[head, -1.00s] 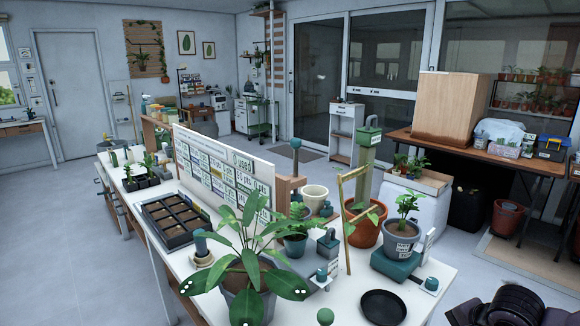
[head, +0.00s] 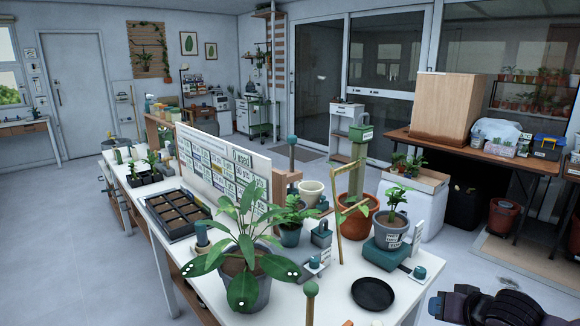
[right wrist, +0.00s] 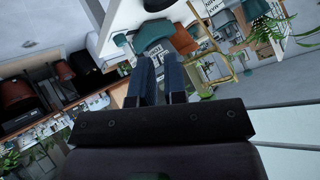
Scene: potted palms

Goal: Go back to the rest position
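My right gripper (right wrist: 158,75) shows in the right wrist view with its two blue-grey fingers close together and nothing visible held. In the head view only my dark right arm shows at the lower right corner, in front of the white bench (head: 325,310) and apart from it. My left gripper is out of view. On the bench stand a large-leaved plant in a grey pot (head: 257,292), a small plant in a grey pot (head: 391,232) on a teal block (head: 384,257), and a terracotta pot (head: 357,224).
A black saucer (head: 373,294) lies near the bench's front right edge. A black cell tray (head: 177,216) and an upright card board (head: 222,160) are farther left. A dark-legged table (head: 480,150) with a wooden box (head: 446,110) stands at right. The floor at left is clear.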

